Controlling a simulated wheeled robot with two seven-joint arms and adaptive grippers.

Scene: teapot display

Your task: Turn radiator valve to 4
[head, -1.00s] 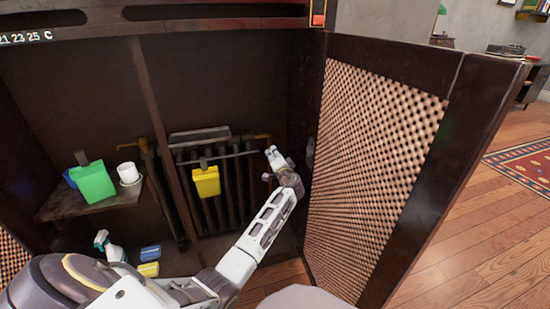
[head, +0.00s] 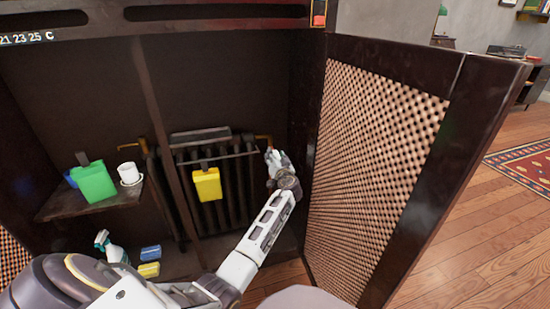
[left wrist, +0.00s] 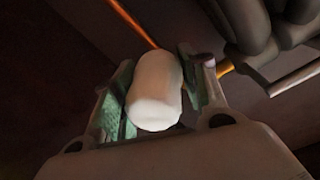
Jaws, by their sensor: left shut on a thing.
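The radiator valve (left wrist: 155,90) shows in the left wrist view as a white rounded knob between the two green-padded fingers of my left gripper (left wrist: 158,95). The left gripper is shut on it. I cannot read any numbers on the knob. In the head view my left gripper (head: 274,160) is at the right end of the dark radiator (head: 236,205), inside the cabinet, and it hides the valve. My right gripper is not in view.
The open cabinet door (head: 375,170) with a woven panel stands close on the right. A yellow container (head: 207,184) hangs on the radiator's front rail. A shelf (head: 100,205) at left holds a green container (head: 93,182) and white cup (head: 128,173). A spray bottle (head: 112,248) stands below.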

